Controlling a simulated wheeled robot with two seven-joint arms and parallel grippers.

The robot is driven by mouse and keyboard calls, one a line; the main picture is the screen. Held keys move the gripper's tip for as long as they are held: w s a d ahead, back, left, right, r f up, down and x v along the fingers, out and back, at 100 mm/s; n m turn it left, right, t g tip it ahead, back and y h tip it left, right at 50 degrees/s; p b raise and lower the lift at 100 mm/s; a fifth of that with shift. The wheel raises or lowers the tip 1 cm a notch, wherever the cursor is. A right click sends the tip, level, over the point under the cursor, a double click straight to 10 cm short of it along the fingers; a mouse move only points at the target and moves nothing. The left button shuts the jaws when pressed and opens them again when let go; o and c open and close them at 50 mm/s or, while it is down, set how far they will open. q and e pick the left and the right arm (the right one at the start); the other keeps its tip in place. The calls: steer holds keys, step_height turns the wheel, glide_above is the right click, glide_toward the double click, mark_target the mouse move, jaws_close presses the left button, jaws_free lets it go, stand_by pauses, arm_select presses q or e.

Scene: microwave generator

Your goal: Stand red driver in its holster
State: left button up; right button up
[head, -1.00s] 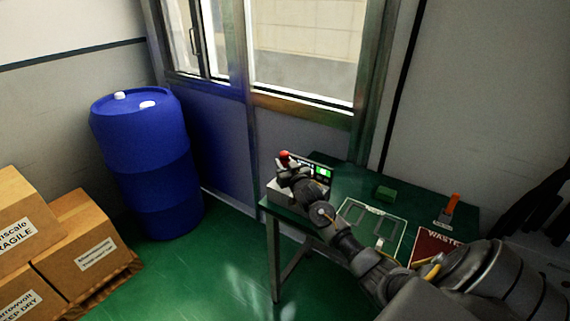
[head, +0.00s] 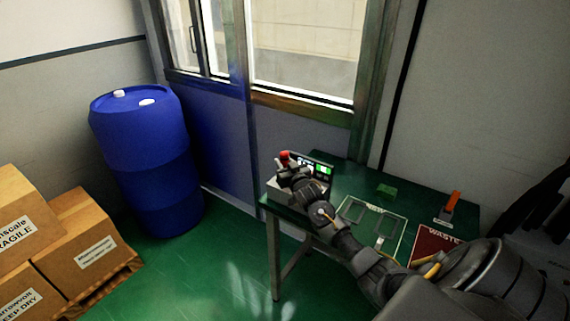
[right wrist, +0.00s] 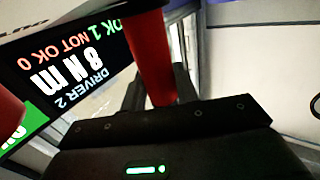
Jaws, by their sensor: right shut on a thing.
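The red driver (head: 285,157) shows as a small red top at my right gripper (head: 289,170), above the left end of the green table. In the right wrist view a red cylinder (right wrist: 150,58), which looks like the driver's body, stands between the dark fingers. My right gripper is shut on it. The driver's lower end is hidden. I cannot make out a holster for certain. An orange upright piece on a small labelled base (head: 452,206) stands at the table's right. My left gripper is not in view.
A clear framed plate (head: 372,224), a green block (head: 386,191) and a red WASTE panel (head: 433,243) are on the table (head: 345,178). Another red part (right wrist: 9,118) is unclear.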

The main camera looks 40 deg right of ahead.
steer(key=shift+f, duration=0.1)
steer(key=o, duration=1.2)
steer(key=shift+f, duration=0.15)
steer(key=b+v, duration=0.1)
steer(key=v, duration=1)
steer(key=shift+w, duration=0.1)
